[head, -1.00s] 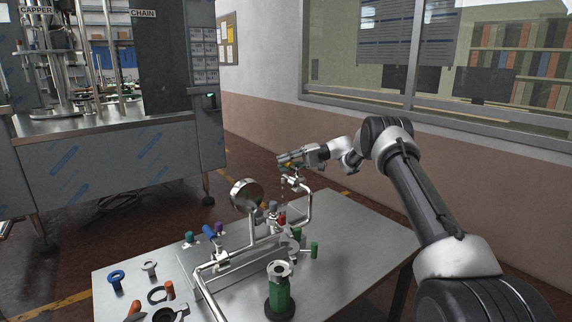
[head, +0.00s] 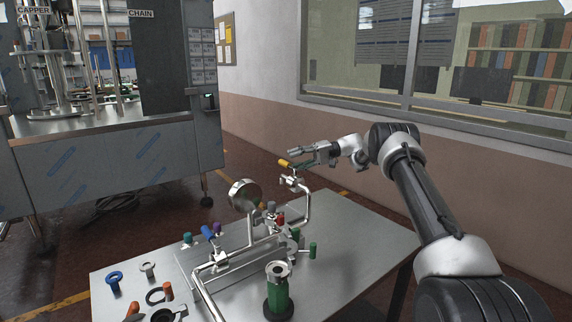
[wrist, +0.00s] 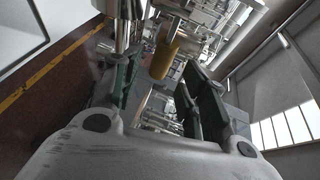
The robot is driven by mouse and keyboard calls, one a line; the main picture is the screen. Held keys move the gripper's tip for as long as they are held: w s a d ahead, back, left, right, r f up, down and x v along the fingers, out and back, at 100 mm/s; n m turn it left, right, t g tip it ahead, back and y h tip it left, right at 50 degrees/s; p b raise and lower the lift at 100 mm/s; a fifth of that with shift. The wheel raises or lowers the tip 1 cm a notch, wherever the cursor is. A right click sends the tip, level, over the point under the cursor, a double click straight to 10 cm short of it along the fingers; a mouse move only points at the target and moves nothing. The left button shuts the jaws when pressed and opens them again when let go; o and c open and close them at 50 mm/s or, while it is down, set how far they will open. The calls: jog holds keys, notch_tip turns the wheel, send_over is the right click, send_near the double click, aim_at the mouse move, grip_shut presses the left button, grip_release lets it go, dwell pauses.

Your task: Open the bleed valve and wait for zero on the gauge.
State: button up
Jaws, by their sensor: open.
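A yellow valve handle (head: 284,163) sits at the top of the bent steel pipework, on a small metal valve body (head: 291,182). I take it to be the bleed valve. My gripper (head: 306,155) is open beside it, on its right in the head view. In the wrist view the yellow handle (wrist: 164,58) shows ahead, in the space between my two dark green fingers (wrist: 158,92); I cannot tell whether they touch it. The round steel gauge (head: 244,195) stands on the pipework, lower left of the valve. Its reading cannot be made out.
The table's right side is clear. A wall with a window stands behind my arm.

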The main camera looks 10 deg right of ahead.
jog(key=d+r, duration=0.1)
jog(key=d, duration=0.5)
jog(key=shift+w+d, duration=0.15)
jog(key=shift+d, duration=0.2)
jog(key=shift+r, duration=0.1)
